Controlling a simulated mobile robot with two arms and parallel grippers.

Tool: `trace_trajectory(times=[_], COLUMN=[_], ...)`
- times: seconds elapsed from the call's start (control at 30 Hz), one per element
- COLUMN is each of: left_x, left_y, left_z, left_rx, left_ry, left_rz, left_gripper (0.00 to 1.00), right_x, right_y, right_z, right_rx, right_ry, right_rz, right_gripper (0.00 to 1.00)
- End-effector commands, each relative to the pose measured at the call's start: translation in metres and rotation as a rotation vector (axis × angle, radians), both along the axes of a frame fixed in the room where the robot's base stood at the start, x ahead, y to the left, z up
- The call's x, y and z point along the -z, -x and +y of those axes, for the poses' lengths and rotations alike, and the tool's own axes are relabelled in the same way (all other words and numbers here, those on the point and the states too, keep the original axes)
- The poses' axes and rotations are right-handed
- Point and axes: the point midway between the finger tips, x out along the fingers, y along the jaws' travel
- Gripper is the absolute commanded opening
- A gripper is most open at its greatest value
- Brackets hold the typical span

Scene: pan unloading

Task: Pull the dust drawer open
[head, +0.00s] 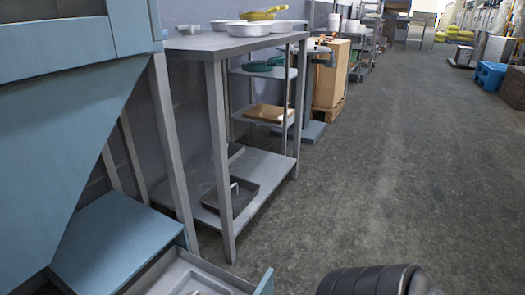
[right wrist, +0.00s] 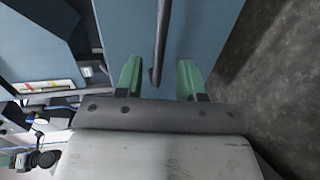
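The dust drawer (head: 192,277) is at the bottom left of the head view, under the blue machine (head: 60,130). It stands out from the machine, with its grey inside and the top edge of its blue front showing. In the right wrist view, a dark bar handle (right wrist: 161,40) runs along a blue panel (right wrist: 120,30). My right gripper (right wrist: 159,66) has its two green fingers apart, one on each side of the bar, with gaps showing. How deep the bar sits between them is hard to tell. My left gripper is not in view.
A grey metal table (head: 200,42) with white pans and a yellow item stands beyond the machine. Its lower shelf holds a dark tray (head: 232,195). A shelf unit and a cardboard box (head: 330,78) stand farther back. The floor (head: 400,170) to the right is clear.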

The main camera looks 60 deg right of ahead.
Motion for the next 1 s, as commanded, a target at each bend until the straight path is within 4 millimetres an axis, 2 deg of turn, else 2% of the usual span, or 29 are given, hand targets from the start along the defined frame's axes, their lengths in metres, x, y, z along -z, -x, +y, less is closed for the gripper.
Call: trace_trajectory(times=[0.1, 0.3, 0.47, 1.0], left_x=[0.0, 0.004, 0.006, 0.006], left_y=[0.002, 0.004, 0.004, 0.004], left_z=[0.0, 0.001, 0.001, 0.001], left_rx=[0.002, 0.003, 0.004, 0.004], left_ry=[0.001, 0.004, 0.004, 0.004], left_rz=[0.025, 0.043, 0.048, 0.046], left_gripper=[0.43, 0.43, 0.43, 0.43], right_x=[-0.007, -0.01, -0.011, -0.011], right_y=[0.025, 0.048, 0.053, 0.052], right_z=[-0.002, -0.004, -0.004, -0.004], right_rx=[0.002, 0.001, 0.0, -0.001], right_ry=[0.0, 0.0, 0.0, 0.0], right_rz=[0.004, 0.001, 0.0, -0.002], right_gripper=[0.38, 0.38, 0.38, 0.38])
